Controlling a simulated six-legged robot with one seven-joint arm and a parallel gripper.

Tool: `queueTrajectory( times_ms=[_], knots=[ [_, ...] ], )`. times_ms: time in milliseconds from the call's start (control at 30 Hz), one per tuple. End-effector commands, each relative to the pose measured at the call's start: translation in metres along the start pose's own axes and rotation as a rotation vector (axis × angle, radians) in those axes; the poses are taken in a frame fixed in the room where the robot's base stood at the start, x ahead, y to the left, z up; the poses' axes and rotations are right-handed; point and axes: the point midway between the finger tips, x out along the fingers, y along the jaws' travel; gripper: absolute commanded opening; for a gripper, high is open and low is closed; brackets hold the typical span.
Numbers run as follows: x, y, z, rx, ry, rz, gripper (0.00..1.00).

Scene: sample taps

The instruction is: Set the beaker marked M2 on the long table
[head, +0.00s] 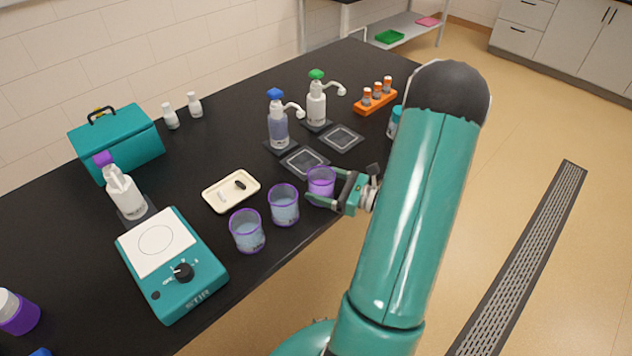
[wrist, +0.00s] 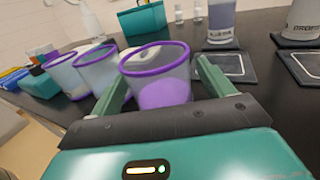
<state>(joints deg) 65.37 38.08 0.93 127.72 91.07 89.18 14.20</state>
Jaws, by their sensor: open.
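Three clear beakers with purple rims are by the near edge of the long black table (head: 75,229). The right one (head: 321,180) has purple contents; the middle one (head: 284,205) and left one (head: 247,231) look pale blue. No M2 mark can be read on any of them. My gripper (head: 320,189) is open around the right beaker, one finger on each side. In the wrist view that beaker (wrist: 160,88) stands upright between the open fingers, its base hidden by my gripper. The other two beakers (wrist: 98,68) stand to its left there.
A cream tray (head: 231,207) with small items lies behind the beakers. A teal stirrer (head: 180,288) stands left. An orange rack (head: 374,105) is at the far right. Bare tabletop lies around the tray.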

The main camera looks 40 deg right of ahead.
Motion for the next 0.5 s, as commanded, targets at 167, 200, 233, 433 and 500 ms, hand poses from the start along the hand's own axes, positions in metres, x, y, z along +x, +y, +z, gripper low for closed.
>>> queueTrajectory(
  times_ms=[167,200,233,433,500],
  knots=[
    [-0.042,-0.001,0.000,0.000,0.002,-0.005,0.80],
    [-0.050,-0.001,0.000,0.000,0.001,-0.005,0.80],
    [-0.057,-0.001,0.000,0.000,0.002,-0.005,0.80],
    [-0.088,-0.001,0.000,-0.001,0.001,-0.002,0.80],
    [-0.093,0.000,0.000,-0.001,0.000,-0.001,0.80]
  ],
)
